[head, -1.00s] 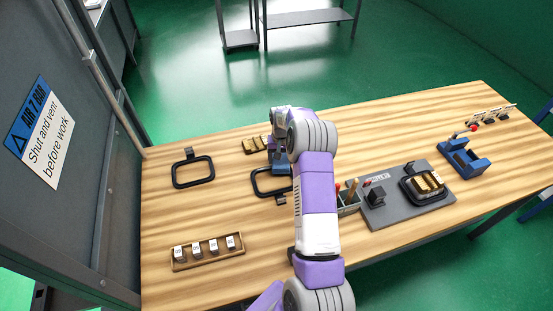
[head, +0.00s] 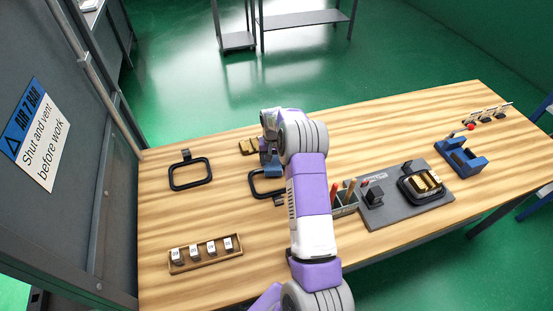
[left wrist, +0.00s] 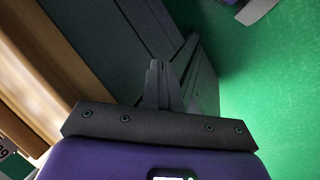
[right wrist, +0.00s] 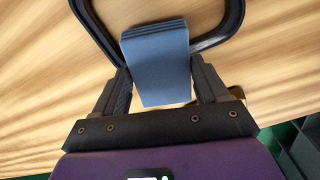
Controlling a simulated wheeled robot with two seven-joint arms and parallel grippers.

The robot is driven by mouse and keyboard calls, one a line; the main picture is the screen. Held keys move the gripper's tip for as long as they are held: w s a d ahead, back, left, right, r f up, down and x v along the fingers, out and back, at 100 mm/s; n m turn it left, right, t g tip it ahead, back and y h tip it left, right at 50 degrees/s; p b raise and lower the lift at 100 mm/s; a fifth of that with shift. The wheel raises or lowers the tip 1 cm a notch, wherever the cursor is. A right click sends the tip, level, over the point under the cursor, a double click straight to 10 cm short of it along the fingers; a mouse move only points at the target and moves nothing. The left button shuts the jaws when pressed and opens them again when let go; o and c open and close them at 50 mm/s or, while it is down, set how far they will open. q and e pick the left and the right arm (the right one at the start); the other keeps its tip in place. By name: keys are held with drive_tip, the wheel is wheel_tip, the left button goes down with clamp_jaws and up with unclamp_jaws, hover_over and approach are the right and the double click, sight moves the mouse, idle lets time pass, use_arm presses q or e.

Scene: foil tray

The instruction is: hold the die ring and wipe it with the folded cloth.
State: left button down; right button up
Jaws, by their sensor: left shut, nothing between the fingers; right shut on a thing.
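A black rounded-square die ring (head: 251,183) lies on the table, partly hidden behind my right arm in the head view. My right gripper (right wrist: 158,78) is shut on the blue folded cloth (right wrist: 158,55). In the right wrist view the cloth covers part of one side of the ring (right wrist: 232,30); I cannot tell whether they touch. The cloth also shows in the head view (head: 273,171). My left gripper (left wrist: 157,68) is shut and empty in the left wrist view, beside dark panels and green floor. It is outside the head view.
Another black ring (head: 172,177) lies to the left. A wooden tray (head: 207,264) of labelled blocks is at front left. Brass-coloured pieces (head: 249,146) lie behind the cloth. A grey mat (head: 408,217), tool box (head: 345,208) and blue fixture (head: 463,163) are to the right.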

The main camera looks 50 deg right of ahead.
sight(252, 172)
drive_tip(key=shift+w+a, duration=0.45)
drive_tip(key=shift+a, duration=0.4)
drive_tip(key=shift+w+a, duration=0.45)
drive_tip(key=shift+a, duration=0.35)
drive_tip(key=shift+w+a, duration=0.45)
drive_tip(key=shift+a, duration=0.4)
drive_tip(key=shift+w+a, duration=0.35)
drive_tip(key=shift+a, duration=0.35)
drive_tip(key=shift+w+a, duration=0.35)
drive_tip(key=shift+a, duration=0.3)
drive_tip(key=shift+d+r, duration=0.1)
drive_tip(key=shift+r, duration=0.55)
drive_tip(key=shift+r+p, duration=1.7)
drive_tip(key=shift+r, duration=0.6)
drive_tip(key=shift+r+p, duration=0.95)
drive_tip(key=shift+r, duration=0.55)
